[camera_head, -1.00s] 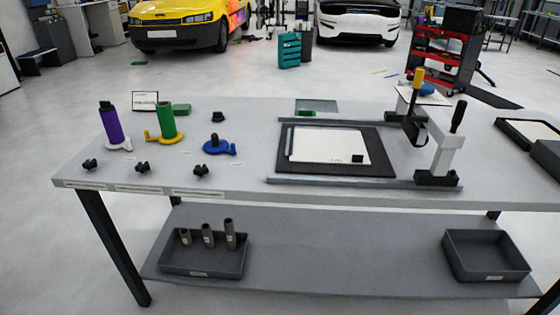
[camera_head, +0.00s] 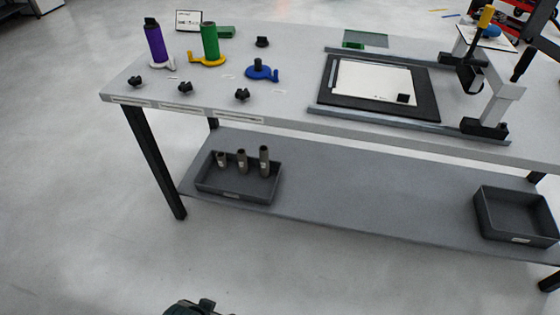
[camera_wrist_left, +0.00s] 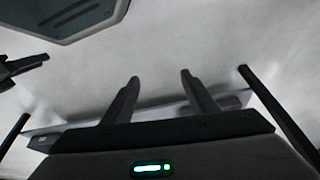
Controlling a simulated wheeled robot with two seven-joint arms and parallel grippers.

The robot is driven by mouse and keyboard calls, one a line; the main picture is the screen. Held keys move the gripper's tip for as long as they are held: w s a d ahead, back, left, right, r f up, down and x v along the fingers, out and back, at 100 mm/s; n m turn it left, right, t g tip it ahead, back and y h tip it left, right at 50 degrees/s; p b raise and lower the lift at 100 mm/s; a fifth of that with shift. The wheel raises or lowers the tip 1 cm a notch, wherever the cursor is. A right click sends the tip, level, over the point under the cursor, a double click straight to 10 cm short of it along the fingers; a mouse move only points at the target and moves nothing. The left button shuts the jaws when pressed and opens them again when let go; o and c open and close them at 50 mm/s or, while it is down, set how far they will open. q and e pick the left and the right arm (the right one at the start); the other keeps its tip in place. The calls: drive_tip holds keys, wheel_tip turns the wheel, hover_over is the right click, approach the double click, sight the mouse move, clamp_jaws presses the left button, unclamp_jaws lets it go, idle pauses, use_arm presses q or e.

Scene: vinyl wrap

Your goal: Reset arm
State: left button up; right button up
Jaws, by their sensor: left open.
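My left gripper (camera_wrist_left: 160,76) shows in the left wrist view with its two dark fingers apart and nothing between them. It points over the pale floor, with a long grey edge behind the fingers. In the head view a dark piece (camera_head: 194,307) at the bottom edge looks like part of my left arm; its fingers cannot be made out.
The grey workbench (camera_head: 290,100) holds a purple roll (camera_head: 155,42), a green roll (camera_head: 210,42), a blue holder (camera_head: 261,71), black knobs and a framed white sheet (camera_head: 372,80). Its lower shelf (camera_head: 370,190) carries a bin with tubes (camera_head: 235,187) and an empty bin (camera_head: 512,222). Floor at left is clear.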

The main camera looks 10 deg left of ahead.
use_arm(q)
wheel_tip(320, 180, down, 23)
drive_tip(key=s+d+t+p, duration=0.1)
drive_tip(key=s+d, duration=0.1)
drive_tip(key=shift+r+h, duration=0.15)
drive_tip(key=shift+h, duration=0.25)
use_arm(e)
drive_tip(key=shift+w+a+r+t, duration=0.45)
drive_tip(key=shift+w+a+t, duration=0.05)
drive_tip(key=shift+w, duration=0.15)
use_arm(q)
drive_tip(key=shift+d, duration=0.1)
